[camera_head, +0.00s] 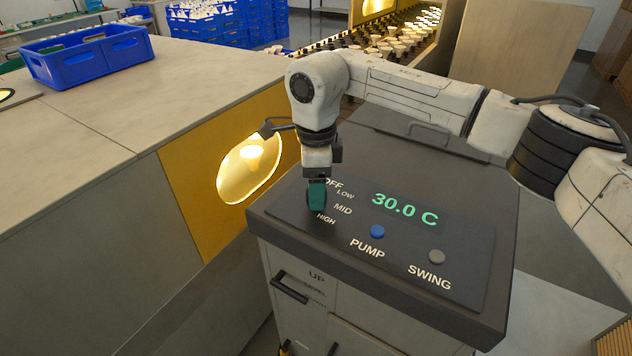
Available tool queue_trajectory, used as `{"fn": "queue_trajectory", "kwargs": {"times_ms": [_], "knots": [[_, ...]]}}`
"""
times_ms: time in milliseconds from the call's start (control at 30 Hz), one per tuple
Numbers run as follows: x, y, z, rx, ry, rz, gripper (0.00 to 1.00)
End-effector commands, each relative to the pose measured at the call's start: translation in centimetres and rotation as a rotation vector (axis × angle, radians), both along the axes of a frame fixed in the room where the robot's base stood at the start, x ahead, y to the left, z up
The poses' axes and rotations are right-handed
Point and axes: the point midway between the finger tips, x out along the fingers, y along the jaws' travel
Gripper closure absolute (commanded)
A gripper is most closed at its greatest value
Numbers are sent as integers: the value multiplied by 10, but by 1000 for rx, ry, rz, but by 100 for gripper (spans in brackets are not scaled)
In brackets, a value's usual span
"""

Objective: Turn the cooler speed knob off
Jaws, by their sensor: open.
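The cooler (390,308) stands in the middle with a dark control panel (330,232) on its top. The panel has the labels OFF, LOW, MID and HIGH at its left, and a display reading 30.0 C. My gripper (317,200) points down over the left of the panel, by these labels, with its teal tips low at the panel surface. The speed knob is hidden or merges with the gripper tips, so I cannot tell its setting or whether the tips touch it.
A blue PUMP button (377,231) and a grey SWING button (436,256) lie to the right on the panel. A lit lamp opening (250,168) is in the yellow panel at left. A blue crate (88,55) sits on the grey counter (190,85).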

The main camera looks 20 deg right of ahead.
Motion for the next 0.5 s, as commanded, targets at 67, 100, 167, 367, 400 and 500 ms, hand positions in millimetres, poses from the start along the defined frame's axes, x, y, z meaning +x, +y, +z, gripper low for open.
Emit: {"fn": "queue_trajectory", "kwargs": {"times_ms": [67,100,167,367,400,500], "knots": [[0,0,0,0,0,0,31],[0,0,0,0,0,0,31],[0,0,0,0,0,0,36],[0,0,0,0,0,0,56],[0,0,0,0,0,0,59],[0,0,0,0,0,0,69]]}}
